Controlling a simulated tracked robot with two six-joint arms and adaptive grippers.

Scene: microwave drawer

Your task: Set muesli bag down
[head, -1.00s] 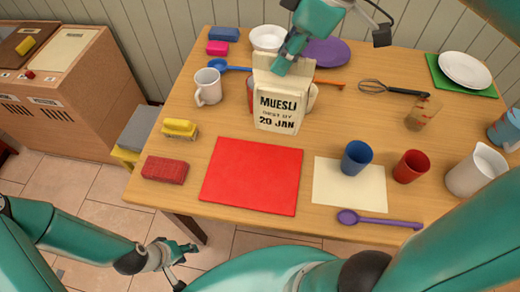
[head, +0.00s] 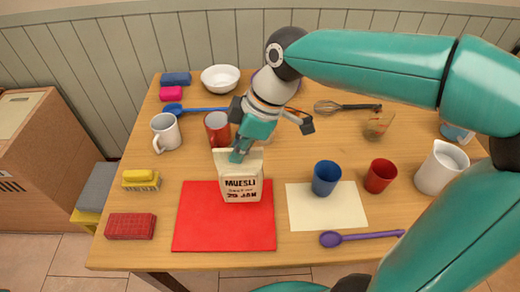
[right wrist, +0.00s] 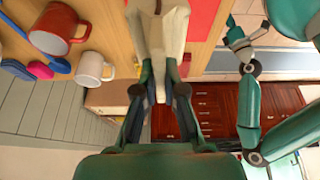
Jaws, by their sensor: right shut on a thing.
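The cream muesli bag (head: 241,188) is upright, its printed face to the front, over the upper part of the red mat (head: 208,225). I cannot tell whether its base touches the mat. My right gripper (head: 240,152) is shut on the top of the bag from above. In the right wrist view the bag (right wrist: 160,35) shows between the fingers (right wrist: 160,90). My left gripper (right wrist: 235,38) shows small in the right wrist view, away from the bag, and its jaw state is unclear.
A red mug (head: 216,129) stands just behind the bag, and a white mug (head: 165,131) stands to its left. The cream mat (head: 345,215) with a blue cup (head: 326,178) lies to the right. The front of the red mat is clear.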

